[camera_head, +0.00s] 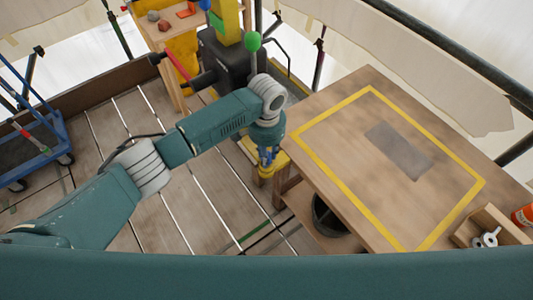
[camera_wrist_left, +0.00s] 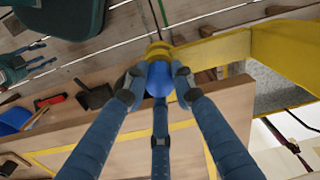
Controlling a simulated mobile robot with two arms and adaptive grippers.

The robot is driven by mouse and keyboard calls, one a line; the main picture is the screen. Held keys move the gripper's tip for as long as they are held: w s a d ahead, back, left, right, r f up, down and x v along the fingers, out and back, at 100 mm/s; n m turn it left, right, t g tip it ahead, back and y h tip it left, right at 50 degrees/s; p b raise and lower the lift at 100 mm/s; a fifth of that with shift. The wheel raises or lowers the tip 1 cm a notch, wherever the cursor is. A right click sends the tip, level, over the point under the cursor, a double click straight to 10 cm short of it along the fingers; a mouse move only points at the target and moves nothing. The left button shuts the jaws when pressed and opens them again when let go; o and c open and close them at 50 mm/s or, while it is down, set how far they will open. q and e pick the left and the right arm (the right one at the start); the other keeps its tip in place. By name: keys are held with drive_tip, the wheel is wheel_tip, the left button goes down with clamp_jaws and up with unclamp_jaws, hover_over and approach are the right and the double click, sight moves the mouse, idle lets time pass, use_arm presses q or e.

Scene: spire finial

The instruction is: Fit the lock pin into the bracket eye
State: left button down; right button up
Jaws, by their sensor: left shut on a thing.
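My left gripper (camera_head: 268,155) reaches down beside the table's left edge. In the left wrist view its blue fingers (camera_wrist_left: 157,85) are shut on a rounded blue knob (camera_wrist_left: 159,77), which I take as the lock pin's head. The pin's shank is hidden. A yellow round end (camera_wrist_left: 157,48), likely the bracket eye, lies just beyond the knob, in line with it. It joins a yellow bar (camera_wrist_left: 220,47); in the head view yellow shows (camera_head: 272,169) just below the gripper. I cannot tell whether the pin is in the eye. My right gripper (camera_wrist_left: 38,63) appears open and empty.
The wooden table (camera_head: 310,124) has a yellow outline and a grey patch (camera_head: 400,150). A wooden tray (camera_head: 470,228) with metal rings (camera_head: 486,238) and an orange can (camera_head: 523,214) are at right. A black bucket (camera_head: 330,214) stands below; a blue trolley (camera_head: 45,150) is far left.

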use_arm(q)
drive_tip(key=shift+f, duration=0.15)
use_arm(e)
drive_tip(key=shift+f, duration=0.1)
use_arm(q)
drive_tip(key=c, duration=1.4)
unclamp_jaws()
drive_tip(key=shift+o, duration=0.2)
wheel_tip(320, 180, up, 8)
drive_tip(key=shift+f, duration=0.25)
use_arm(e)
drive_tip(key=shift+d, duration=0.1)
